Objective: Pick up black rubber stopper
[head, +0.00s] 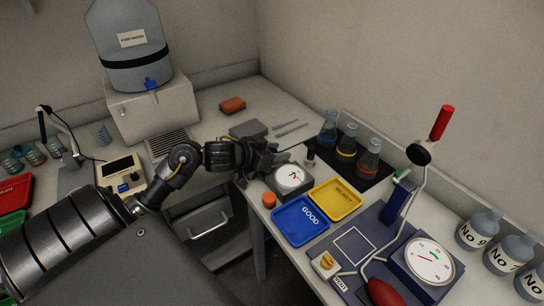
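A small dark piece (310,158), possibly the black rubber stopper, stands on the right-hand bench just left of the dark flask mat; it is too small to be sure. My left gripper (268,161) reaches in from the left over the bench, left of this piece and apart from it. Its fingers are dark and partly merge with the grey dial device behind, so their opening is unclear. I see nothing held in it. My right gripper is out of view.
A round dial device (290,177), orange cap (269,200), blue GOOD tray (300,221) and yellow REJECT tray (335,199) sit close to the gripper. Several flasks (368,160) stand behind on a dark mat. A red-handled lever (440,123) rises at the right.

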